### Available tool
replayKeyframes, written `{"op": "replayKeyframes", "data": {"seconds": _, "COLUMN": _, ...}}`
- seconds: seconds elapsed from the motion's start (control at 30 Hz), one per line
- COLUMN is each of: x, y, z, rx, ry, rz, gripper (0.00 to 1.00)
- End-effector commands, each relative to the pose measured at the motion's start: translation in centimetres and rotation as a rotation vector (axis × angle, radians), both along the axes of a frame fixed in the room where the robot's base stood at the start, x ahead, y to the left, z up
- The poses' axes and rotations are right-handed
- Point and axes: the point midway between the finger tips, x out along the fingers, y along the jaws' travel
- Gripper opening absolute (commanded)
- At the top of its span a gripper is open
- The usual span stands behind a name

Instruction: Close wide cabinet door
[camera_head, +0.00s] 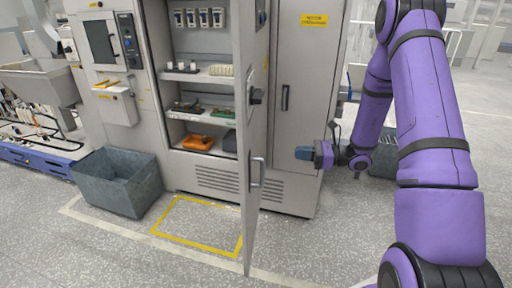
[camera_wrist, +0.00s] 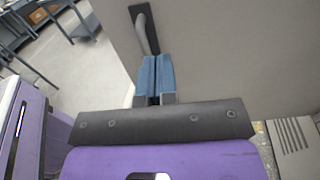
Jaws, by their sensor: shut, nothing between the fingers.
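The wide cabinet door (camera_head: 252,130) stands open, swung out from the grey cabinet and seen nearly edge-on in the head view. Its grey bar handle (camera_head: 257,172) is on the side facing my gripper. In the wrist view the door (camera_wrist: 225,50) is a broad grey panel filling the upper right, with the handle (camera_wrist: 147,30) just ahead of the fingers. My gripper (camera_head: 301,153) is right of the door, pointing left, and looks apart from it in the head view. Its blue fingers (camera_wrist: 156,72) are shut and empty. Whether they touch the door cannot be told from the wrist view.
The open cabinet shelves (camera_head: 205,78) hold small parts and an orange tray (camera_head: 198,142). A narrow door (camera_head: 297,110) right of the wide one is shut. A grey bin (camera_head: 120,182) stands at the left. The yellow-taped floor (camera_head: 195,228) before the opening is clear.

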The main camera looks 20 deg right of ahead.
Motion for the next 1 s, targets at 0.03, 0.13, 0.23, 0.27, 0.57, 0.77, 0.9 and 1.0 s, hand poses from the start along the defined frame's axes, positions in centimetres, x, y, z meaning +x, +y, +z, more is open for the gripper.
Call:
{"op": "replayKeyframes", "data": {"seconds": 0.03, "x": 0.1, "y": 0.0, "z": -0.2, "rx": 0.004, "ry": 0.002, "rz": -0.006, "gripper": 0.0}}
{"op": "replayKeyframes", "data": {"seconds": 0.13, "x": 0.4, "y": 0.4, "z": -0.2, "rx": 0.007, "ry": 0.002, "rz": -0.008, "gripper": 0.0}}
{"op": "replayKeyframes", "data": {"seconds": 0.23, "x": 0.9, "y": 1.6, "z": -0.2, "rx": 0.007, "ry": 0.002, "rz": -0.004, "gripper": 0.0}}
{"op": "replayKeyframes", "data": {"seconds": 0.27, "x": 1.1, "y": 2.0, "z": -0.2, "rx": 0.007, "ry": 0.002, "rz": -0.005, "gripper": 0.0}}
{"op": "replayKeyframes", "data": {"seconds": 0.57, "x": 3.7, "y": 7.0, "z": -0.1, "rx": 0.006, "ry": 0.001, "rz": -0.002, "gripper": 0.0}}
{"op": "replayKeyframes", "data": {"seconds": 0.77, "x": 5.2, "y": 10.0, "z": -0.2, "rx": 0.004, "ry": 0.001, "rz": -0.003, "gripper": 0.0}}
{"op": "replayKeyframes", "data": {"seconds": 0.9, "x": 6.0, "y": 11.4, "z": -0.1, "rx": 0.005, "ry": 0.001, "rz": -0.004, "gripper": 0.0}}
{"op": "replayKeyframes", "data": {"seconds": 1.0, "x": 6.3, "y": 12.0, "z": -0.1, "rx": 0.005, "ry": 0.001, "rz": -0.005, "gripper": 0.0}}
